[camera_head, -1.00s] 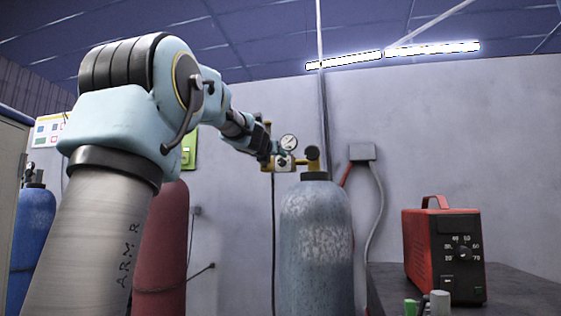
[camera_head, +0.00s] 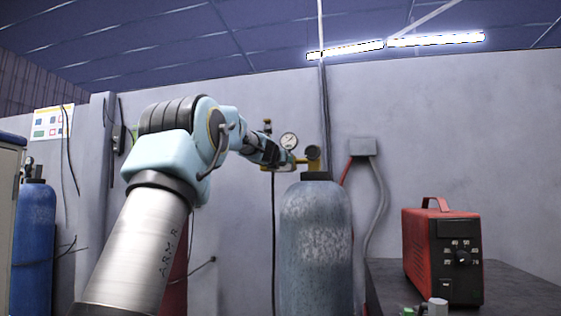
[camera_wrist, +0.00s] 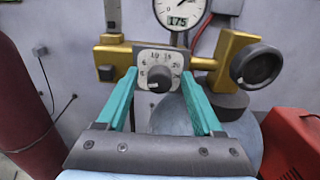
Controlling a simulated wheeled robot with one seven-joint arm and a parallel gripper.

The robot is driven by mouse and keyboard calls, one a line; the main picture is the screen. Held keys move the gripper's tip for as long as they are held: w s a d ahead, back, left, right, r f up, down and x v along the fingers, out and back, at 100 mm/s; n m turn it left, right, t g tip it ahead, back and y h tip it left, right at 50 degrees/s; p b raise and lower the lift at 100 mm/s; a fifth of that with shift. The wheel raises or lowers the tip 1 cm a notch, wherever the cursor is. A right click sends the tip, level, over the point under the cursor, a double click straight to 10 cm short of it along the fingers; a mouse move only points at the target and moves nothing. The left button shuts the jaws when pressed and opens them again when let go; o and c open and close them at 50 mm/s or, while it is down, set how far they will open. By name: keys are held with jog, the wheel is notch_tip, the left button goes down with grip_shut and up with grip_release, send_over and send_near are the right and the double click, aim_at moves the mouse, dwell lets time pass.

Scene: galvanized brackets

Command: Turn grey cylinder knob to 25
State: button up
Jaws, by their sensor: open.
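The grey cylinder (camera_head: 316,245) stands upright by the wall, with a brass regulator (camera_wrist: 226,52) on top. The regulator's black round knob (camera_wrist: 172,73) sits on a pale plate (camera_wrist: 147,55) with a number scale; 10, 15 and 20 can be made out. I cannot tell surely where the knob points. My gripper (camera_wrist: 160,74) is open, with a teal finger on each side of the knob and a gap to it. In the head view the end of my arm hides the knob. A gauge (camera_wrist: 180,10) above shows 175; its top is cut off.
A black handwheel (camera_wrist: 257,66) juts out right of the knob. A red machine (camera_head: 424,250) with its own dial stands on a dark table (camera_head: 520,293) at right. A red cylinder (camera_wrist: 22,95) is at left, and a blue cylinder (camera_head: 33,245) stands farther left.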

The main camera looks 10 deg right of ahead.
grip_shut()
dwell(0.3)
jog(key=shift+m, duration=0.3)
jog(key=n+b, duration=0.2)
jog(key=n, duration=0.9)
jog(key=n+b, duration=0.3)
jog(key=n, duration=0.8)
jog(key=f+n+b, duration=0.1)
jog(key=n+b, duration=0.1)
jog(key=n, duration=0.8)
jog(key=shift+n+b, duration=0.3)
jog(key=shift+n, duration=0.1)
dwell(0.4)
dwell(0.4)
